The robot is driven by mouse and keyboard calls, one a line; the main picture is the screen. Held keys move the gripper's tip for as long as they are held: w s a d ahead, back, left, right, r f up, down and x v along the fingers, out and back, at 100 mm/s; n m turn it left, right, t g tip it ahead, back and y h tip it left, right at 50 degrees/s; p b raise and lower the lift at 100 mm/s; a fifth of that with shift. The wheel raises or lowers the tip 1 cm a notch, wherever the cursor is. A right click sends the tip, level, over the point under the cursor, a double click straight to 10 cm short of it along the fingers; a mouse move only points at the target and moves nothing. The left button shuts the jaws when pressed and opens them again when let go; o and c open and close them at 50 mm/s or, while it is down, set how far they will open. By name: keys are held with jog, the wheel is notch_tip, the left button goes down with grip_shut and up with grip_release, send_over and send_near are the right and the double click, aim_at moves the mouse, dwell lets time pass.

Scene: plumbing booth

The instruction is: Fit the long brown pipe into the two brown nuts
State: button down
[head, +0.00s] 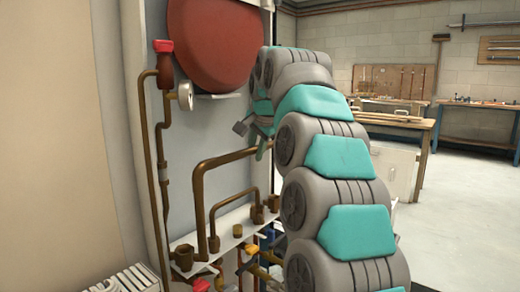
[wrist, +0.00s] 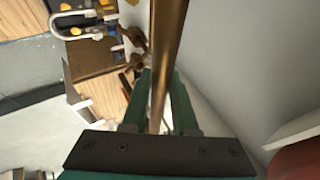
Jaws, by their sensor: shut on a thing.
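The long brown pipe (head: 200,193) is bent, with one arm running right toward my gripper and one hanging down on the left. Its lower end is by the white shelf; I cannot tell whether it sits in a nut. My gripper (head: 262,148), partly hidden by my arm, is shut on the pipe's upper right part. In the wrist view the pipe (wrist: 168,45) passes between the green fingers of my gripper (wrist: 161,95). Brown nuts stand on the shelf: one at the front left (head: 183,258), one mid-shelf (head: 237,231), others further right (head: 258,214). I cannot tell which two are meant.
A smaller bent brown pipe (head: 241,193) stands behind the long one. A red tank (head: 215,45) hangs above on the panel. A vertical brown pipe with a red valve (head: 163,46) runs at left. Coloured valves (head: 247,250) sit under the white shelf (head: 222,240). Floor at right is open.

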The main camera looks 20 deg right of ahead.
jog(key=w+a+p, duration=0.3)
jog(key=w+a, duration=0.1)
jog(key=w, duration=0.2)
jog(key=shift+a, duration=0.3)
dwell(0.8)
jog(key=shift+r+p, duration=0.15)
jog(key=shift+p, duration=0.15)
jog(key=shift+r+p, duration=0.1)
jog(key=shift+p, duration=0.75)
jog(key=shift+a+f+b, duration=0.1)
jog(key=shift+f+b, duration=1.6)
jog(key=shift+f, duration=1)
jog(key=c, duration=0.6)
grip_release()
